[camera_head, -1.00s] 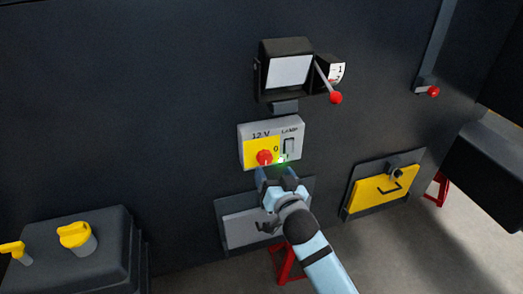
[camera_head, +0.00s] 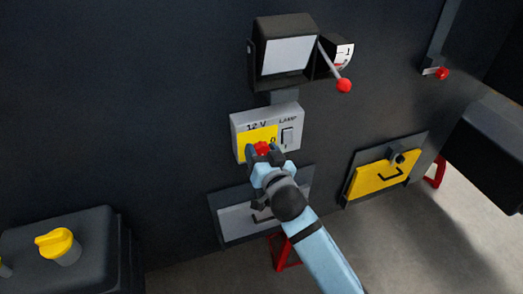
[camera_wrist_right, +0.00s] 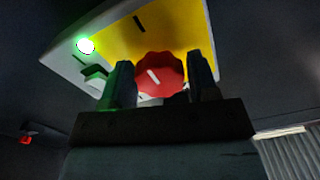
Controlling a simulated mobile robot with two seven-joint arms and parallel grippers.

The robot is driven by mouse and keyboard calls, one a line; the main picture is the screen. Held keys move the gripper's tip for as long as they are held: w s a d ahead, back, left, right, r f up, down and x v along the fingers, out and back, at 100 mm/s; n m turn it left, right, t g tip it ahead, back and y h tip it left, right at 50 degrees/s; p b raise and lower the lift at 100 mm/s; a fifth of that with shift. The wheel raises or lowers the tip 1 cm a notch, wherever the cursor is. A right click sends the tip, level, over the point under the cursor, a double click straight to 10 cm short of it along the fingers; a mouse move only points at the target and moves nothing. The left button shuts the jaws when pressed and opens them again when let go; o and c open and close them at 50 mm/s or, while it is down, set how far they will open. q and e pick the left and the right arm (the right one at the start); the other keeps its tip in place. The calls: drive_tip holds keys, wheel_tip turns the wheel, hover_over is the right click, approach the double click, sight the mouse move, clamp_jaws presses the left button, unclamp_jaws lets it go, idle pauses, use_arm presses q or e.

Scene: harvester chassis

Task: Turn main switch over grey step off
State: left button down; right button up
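The main switch is a red round knob (camera_head: 262,149) on the yellow half of a grey panel (camera_head: 240,123) marked "12 V" and "LAMP". The knob also shows in the right wrist view (camera_wrist_right: 160,75), with a white mark slanting across it. A green light (camera_wrist_right: 86,46) glows on the panel there. The grey step (camera_head: 235,222) is below the panel, partly hidden by my right arm. My right gripper (camera_head: 264,152) is at the knob; in the wrist view its two fingers (camera_wrist_right: 160,85) stand apart on either side of it, and I cannot tell whether they touch it. My left gripper is not in view.
A lamp (camera_head: 286,56) and a red-tipped lever (camera_head: 343,85) are above the panel. A rocker switch (camera_head: 287,137) is beside the knob. A yellow hatch (camera_head: 383,180) is at the right, and a yellow cap (camera_head: 58,245) at the lower left.

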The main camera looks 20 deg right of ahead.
drive_tip(key=c, duration=0.5)
drive_tip(key=shift+r+n, duration=0.1)
drive_tip(key=shift+n, duration=0.2)
drive_tip(key=shift+p, duration=0.4)
drive_tip(key=n+p, duration=0.1)
drive_tip(key=n, duration=0.1)
drive_tip(key=shift+r+n, duration=0.1)
drive_tip(key=shift+n, duration=0.3)
drive_tip(key=n+p, duration=0.2)
drive_tip(key=n, duration=0.3)
drive_tip(key=shift+p, duration=0.35)
drive_tip(key=n+p, duration=0.1)
drive_tip(key=n, duration=0.4)
drive_tip(key=shift+p, duration=0.3)
drive_tip(key=shift+w+n+p, duration=0.1)
drive_tip(key=shift+n+p, duration=0.55)
drive_tip(key=shift+n, duration=1.55)
drive_tip(key=shift+d, duration=0.1)
